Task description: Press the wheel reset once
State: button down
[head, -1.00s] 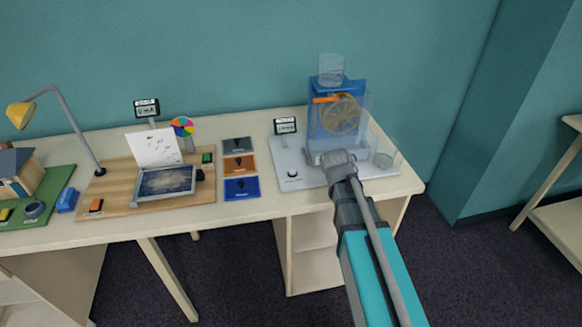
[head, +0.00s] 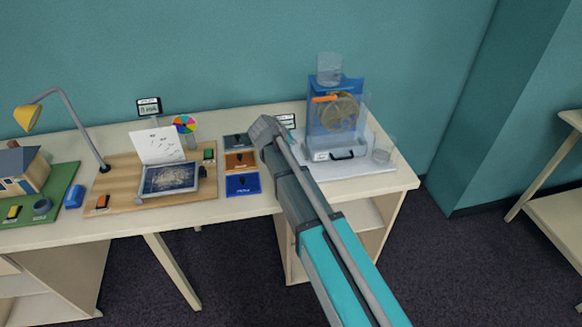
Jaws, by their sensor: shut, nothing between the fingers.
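A blue machine (head: 352,90) stands on a pale board (head: 365,168) at the right of the table, with a tan wheel (head: 339,113) inside its clear-sided case. A small round black-and-white button showed at the board's front left corner earlier; now my arm hides that spot. A small multicoloured wheel (head: 184,124) stands on the wooden board at the left. The end of my arm lies over the left part of the pale board, right of the coloured cards. My gripper's fingers are not visible, so I cannot tell whether they touch anything.
A wooden board (head: 125,185) carries a picture panel (head: 170,178), a green switch (head: 209,155) and an orange switch (head: 102,202).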

jog(key=shift+f, duration=0.15)
notch_tip(320, 180, down, 8)
jog(key=b, duration=0.8)
jog(key=shift+f+b, duration=0.2)
jog(key=shift+b, duration=0.15)
jog(key=shift+f, duration=0.2)
dwell(1.3)
jog(key=shift+f+b, duration=0.3)
jog(key=shift+b, duration=0.2)
jog(key=shift+f+b, duration=0.4)
jog(key=shift+b, duration=0.05)
dwell(0.8)
jog(key=shift+r, duration=0.1)
dwell(0.3)
jog(key=shift+r+p, duration=0.8)
jog(key=shift+p, duration=0.1)
jog(key=shift+r, duration=0.1)
